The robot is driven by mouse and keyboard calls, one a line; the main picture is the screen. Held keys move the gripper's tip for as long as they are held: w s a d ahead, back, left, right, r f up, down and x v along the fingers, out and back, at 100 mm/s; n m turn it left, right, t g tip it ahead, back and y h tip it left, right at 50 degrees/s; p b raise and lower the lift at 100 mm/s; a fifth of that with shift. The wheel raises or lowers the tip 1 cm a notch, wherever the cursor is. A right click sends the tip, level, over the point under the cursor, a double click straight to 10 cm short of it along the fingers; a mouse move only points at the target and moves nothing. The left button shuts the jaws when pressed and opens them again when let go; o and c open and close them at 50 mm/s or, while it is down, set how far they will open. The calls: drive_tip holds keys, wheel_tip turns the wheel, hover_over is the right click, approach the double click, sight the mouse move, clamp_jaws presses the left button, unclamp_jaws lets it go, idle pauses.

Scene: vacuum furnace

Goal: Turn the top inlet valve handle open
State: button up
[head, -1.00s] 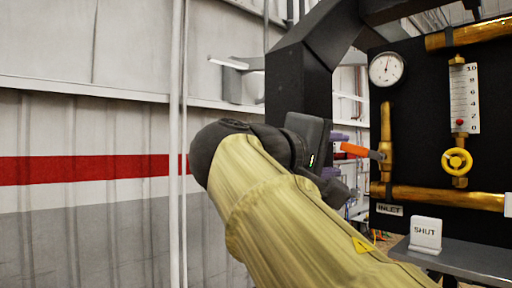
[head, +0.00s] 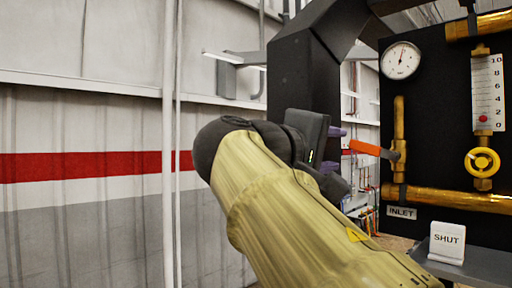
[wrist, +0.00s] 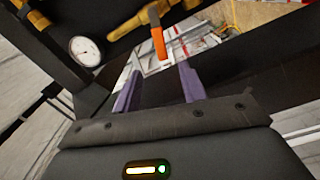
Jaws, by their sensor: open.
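The inlet valve handle is an orange lever (head: 366,148) on the brass vertical pipe (head: 399,150) at the left of the black panel, above the INLET label (head: 402,212). It sticks out to the left, roughly level, towards my gripper (head: 338,150). In the wrist view the orange lever (wrist: 158,40) hangs from the brass fitting, with its free end just beyond the purple fingertips. My gripper (wrist: 158,85) is open and empty, its fingers on either side of the lever's line. I see no contact. My arm hides part of the gripper in the head view.
A round gauge (head: 400,60) sits above the valve. A yellow handwheel (head: 482,162) and a scale with a red marker (head: 487,92) are to the right. A SHUT sign (head: 447,242) stands on the grey shelf (head: 480,268). A black post (head: 305,85) stands behind my gripper.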

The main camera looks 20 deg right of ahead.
sight(365, 148)
drive_tip(key=p+x, duration=0.6)
drive_tip(key=x, duration=0.9)
drive_tip(key=shift+w+d+r, duration=0.1)
drive_tip(key=shift+d+r, duration=0.05)
drive_tip(key=shift+d, duration=0.05)
drive_tip(key=shift+w+d, duration=0.1)
drive_tip(key=shift+d, duration=0.25)
drive_tip(key=shift+a, duration=0.1)
clamp_jaws()
